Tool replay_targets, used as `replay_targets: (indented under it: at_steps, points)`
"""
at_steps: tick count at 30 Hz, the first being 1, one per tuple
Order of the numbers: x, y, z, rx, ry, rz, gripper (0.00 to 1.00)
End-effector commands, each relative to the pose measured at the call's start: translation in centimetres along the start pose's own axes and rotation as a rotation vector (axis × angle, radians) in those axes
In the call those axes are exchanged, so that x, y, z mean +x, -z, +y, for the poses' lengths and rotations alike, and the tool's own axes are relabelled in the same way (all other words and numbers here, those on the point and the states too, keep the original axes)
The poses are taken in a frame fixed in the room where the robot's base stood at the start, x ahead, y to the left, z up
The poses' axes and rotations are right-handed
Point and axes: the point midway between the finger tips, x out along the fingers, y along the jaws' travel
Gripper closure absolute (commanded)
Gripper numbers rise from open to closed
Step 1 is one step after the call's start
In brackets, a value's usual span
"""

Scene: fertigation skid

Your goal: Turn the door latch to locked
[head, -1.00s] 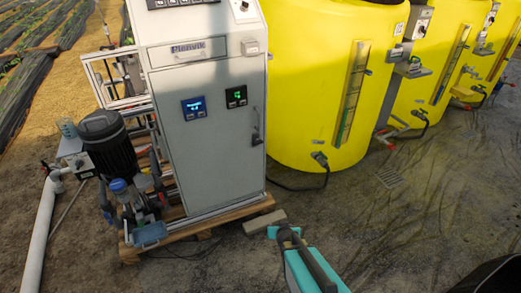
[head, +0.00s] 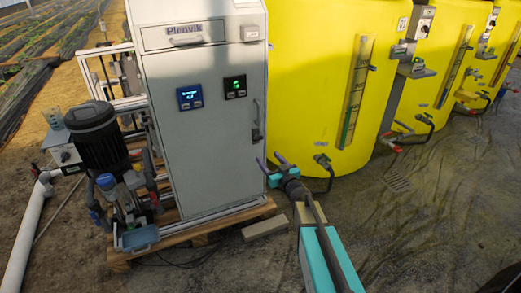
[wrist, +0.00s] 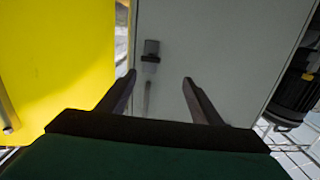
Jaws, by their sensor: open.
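The door latch (head: 257,134) is a small dark block at the right edge of the grey cabinet door (head: 205,150), below a slim vertical handle (head: 256,110). My gripper (head: 269,160) is open and empty, just below and right of the latch in the head view. In the wrist view, which looks upside down, the latch (wrist: 151,49) is beyond the fingertips and between their lines. The fingers (wrist: 158,78) do not appear to touch it. The latch's exact turn angle is too small to tell.
Yellow tanks (head: 310,70) stand right of the cabinet, close to my gripper; one fills the left of the wrist view. A pump (head: 95,135) with pipes stands at the left on the wooden pallet (head: 190,240). A loose block (head: 264,229) lies on the ground in front.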

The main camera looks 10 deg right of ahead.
Motion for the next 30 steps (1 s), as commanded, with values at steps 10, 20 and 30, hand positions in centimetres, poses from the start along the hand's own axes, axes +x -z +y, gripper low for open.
replay_targets:
  at_steps: [10,20,30]
  points:
    - [0.1,0.3,2.1,-0.014,-0.024,0.032,0.41]
    - [0.1,0.4,2.1,-0.013,-0.024,0.031,0.41]
    - [1.5,0.3,2.1,-0.014,-0.023,0.031,0.41]
